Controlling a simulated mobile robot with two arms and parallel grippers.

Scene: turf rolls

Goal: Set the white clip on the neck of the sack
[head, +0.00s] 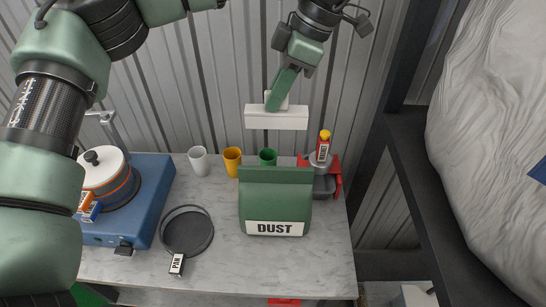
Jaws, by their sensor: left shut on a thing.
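The sack (275,195) is dark green with a white DUST label and stands upright on the marble worktop. Its folded neck (276,175) is at the top. My left gripper (276,102) is shut on the white clip (276,118), a wide white bar with a small tab on top. The clip hangs level above the sack's neck, apart from it, with a gap showing between them. My right gripper is not in the picture.
A white cup (199,161), a yellow cup (233,161) and a green cup (267,157) stand behind the sack. A red-and-black device (324,185) is right of it, a black pan (187,232) left. A blue stove (150,190) bears a white pot (103,170).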

